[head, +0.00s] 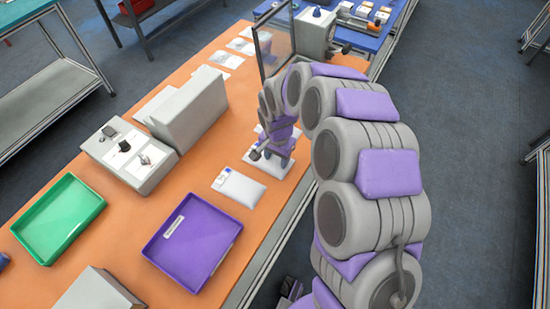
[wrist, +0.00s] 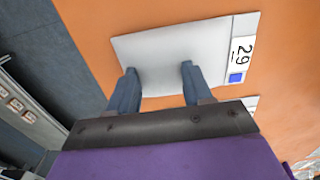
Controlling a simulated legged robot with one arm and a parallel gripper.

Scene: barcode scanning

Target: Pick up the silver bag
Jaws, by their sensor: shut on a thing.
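The silver bag (wrist: 165,45) is flat and pale grey, with a white label reading 29 and a blue square at its right end in the wrist view. My gripper (wrist: 159,68) points down at it, with its two blue-grey fingers apart across the near part of the bag and closed on it. In the head view the bag (head: 272,171) is at the table's right edge, partly hidden by my gripper (head: 272,158). The bag looks to be at or close to the orange table top; I cannot tell any gap.
Another pale bag (head: 240,188) with a label lies just nearer on the orange table (head: 135,225). A purple tray (head: 192,240), a green tray (head: 58,220) and a grey box (head: 190,108) stand around. A framed panel (head: 273,42) is beyond my gripper.

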